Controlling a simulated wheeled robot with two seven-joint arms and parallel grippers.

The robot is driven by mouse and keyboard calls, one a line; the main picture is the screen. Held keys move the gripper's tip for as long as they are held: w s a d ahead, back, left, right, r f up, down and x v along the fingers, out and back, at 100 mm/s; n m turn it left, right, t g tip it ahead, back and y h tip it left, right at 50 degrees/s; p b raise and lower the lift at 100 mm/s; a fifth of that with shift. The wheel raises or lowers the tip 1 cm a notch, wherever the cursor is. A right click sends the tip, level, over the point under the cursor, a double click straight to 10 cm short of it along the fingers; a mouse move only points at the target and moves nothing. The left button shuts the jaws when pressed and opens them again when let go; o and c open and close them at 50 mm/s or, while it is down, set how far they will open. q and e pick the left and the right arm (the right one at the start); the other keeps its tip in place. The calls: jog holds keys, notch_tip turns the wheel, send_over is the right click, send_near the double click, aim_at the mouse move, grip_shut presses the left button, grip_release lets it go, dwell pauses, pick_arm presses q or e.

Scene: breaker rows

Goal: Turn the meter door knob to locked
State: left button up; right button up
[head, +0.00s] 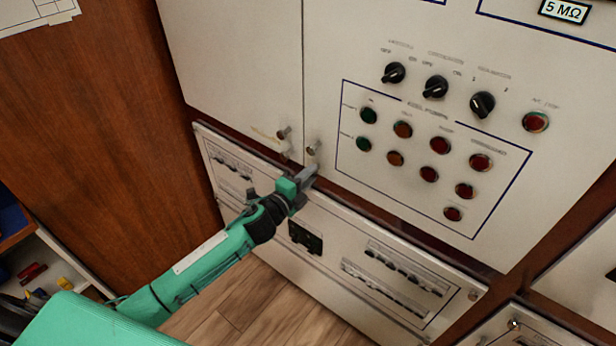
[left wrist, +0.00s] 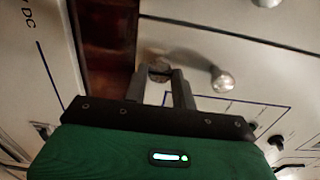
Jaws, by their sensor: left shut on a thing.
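The knob that my left gripper holds (left wrist: 159,72) is small and metallic, at the lower left corner of the right cream door (head: 335,60). In the head view the fingers largely hide it. My left gripper (head: 308,174) is shut on this knob, coming from the lower left. A round metal pull knob (head: 313,148) sits just above it and is clear of the fingers; it also shows right of the fingers in the left wrist view (left wrist: 222,80). The turn angle of the held knob is hard to tell. My right gripper is not in view.
The left door (head: 235,60) has a similar pull knob (head: 284,132) across the seam. Black rotary switches (head: 436,87) and several red, green and orange buttons (head: 429,174) are to the right. A lower panel (head: 400,275) lies beneath. A wooden wall (head: 90,120) stands left.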

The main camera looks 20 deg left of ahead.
pick_arm(q)
jog(key=o, duration=1)
jog(key=shift+b+v, duration=1.7)
jog(key=shift+v, duration=5.25)
jog(key=shift+d, duration=0.1)
